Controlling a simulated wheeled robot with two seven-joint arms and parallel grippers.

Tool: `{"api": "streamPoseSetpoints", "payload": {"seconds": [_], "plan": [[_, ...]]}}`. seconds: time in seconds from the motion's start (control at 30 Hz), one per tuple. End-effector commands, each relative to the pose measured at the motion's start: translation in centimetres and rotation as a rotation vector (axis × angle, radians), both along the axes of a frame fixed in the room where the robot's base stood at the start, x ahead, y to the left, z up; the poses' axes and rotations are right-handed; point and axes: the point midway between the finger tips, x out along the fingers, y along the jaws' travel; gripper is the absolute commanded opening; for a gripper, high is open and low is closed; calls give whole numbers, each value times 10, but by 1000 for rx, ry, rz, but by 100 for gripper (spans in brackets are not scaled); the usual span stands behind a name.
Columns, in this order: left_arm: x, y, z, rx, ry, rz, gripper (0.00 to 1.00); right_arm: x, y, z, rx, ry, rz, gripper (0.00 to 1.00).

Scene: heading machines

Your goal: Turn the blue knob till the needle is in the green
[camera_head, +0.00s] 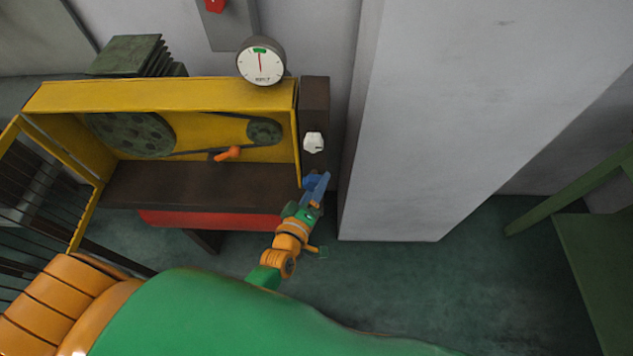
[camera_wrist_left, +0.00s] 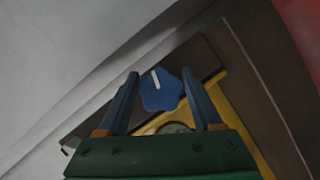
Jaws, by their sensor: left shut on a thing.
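The blue knob (camera_wrist_left: 160,92) sits between the two fingers of my left gripper (camera_wrist_left: 160,74) in the wrist view, its white mark pointing up and slightly left. In the head view the knob (camera_head: 309,182) is partly hidden by my left gripper (camera_head: 318,181), which is shut on it at the lower part of the dark panel. The round gauge (camera_head: 261,63) stands above the yellow machine. Its red needle points almost straight up, at the green band (camera_head: 260,50) at the top of the dial. My right gripper is not in view.
A white knob (camera_head: 313,142) sits above the blue one on the dark panel (camera_head: 315,98). The yellow machine housing (camera_head: 205,92) holds pulleys, a belt and an orange handle (camera_head: 228,153). A pale wall column (camera_head: 435,110) stands close on the right. A green frame (camera_head: 590,245) stands farther right.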

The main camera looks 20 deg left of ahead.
Motion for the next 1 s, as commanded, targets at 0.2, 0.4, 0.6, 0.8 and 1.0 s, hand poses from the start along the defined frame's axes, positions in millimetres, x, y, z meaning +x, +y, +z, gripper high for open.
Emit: {"api": "streamPoseSetpoints", "payload": {"seconds": [0.2, 0.4, 0.6, 0.8, 1.0], "plan": [[0, 0, 1, 41, 10, 1, 11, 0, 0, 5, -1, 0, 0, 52], [0, 0, 0, 51, 12, 1, 11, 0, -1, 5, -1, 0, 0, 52], [0, 0, 0, 51, 12, 1, 11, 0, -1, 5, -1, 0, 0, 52], [0, 0, 0, 51, 12, 1, 97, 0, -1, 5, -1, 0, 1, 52], [0, 0, 0, 50, 13, 0, 97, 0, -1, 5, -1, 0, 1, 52]]}}
